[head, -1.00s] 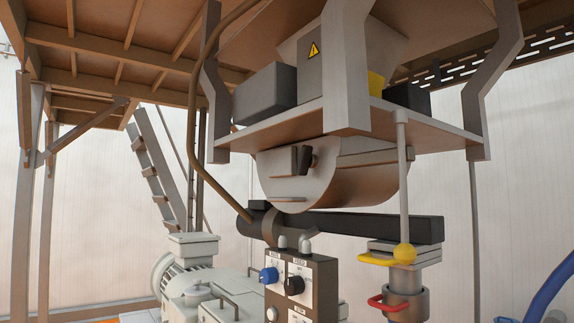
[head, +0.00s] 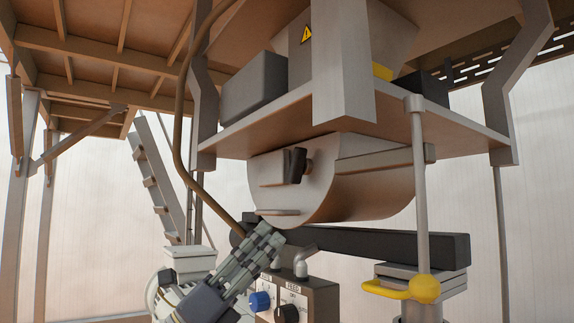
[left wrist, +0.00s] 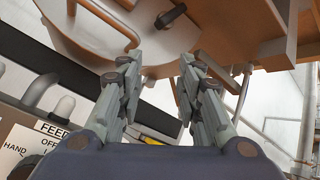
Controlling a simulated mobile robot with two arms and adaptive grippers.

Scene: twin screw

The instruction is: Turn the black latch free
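The black latch (head: 298,165) is a short dark handle on the flat end face of the light grey drum (head: 325,180), under the platform. It stands nearly upright in the head view. It also shows at the top of the left wrist view (left wrist: 171,16), beyond my fingertips. My left gripper (head: 270,232) comes up from below in the head view, below and left of the latch and apart from it. In the left wrist view its two fingers (left wrist: 157,65) are spread with nothing between them. My right gripper is not in view.
A control panel (head: 310,298) with a blue knob and a black knob stands just right of my left gripper. A dark beam (head: 400,246) runs behind it. A grey post with a yellow ball (head: 425,289) stands at the right. The platform's underside (head: 350,122) is above the drum.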

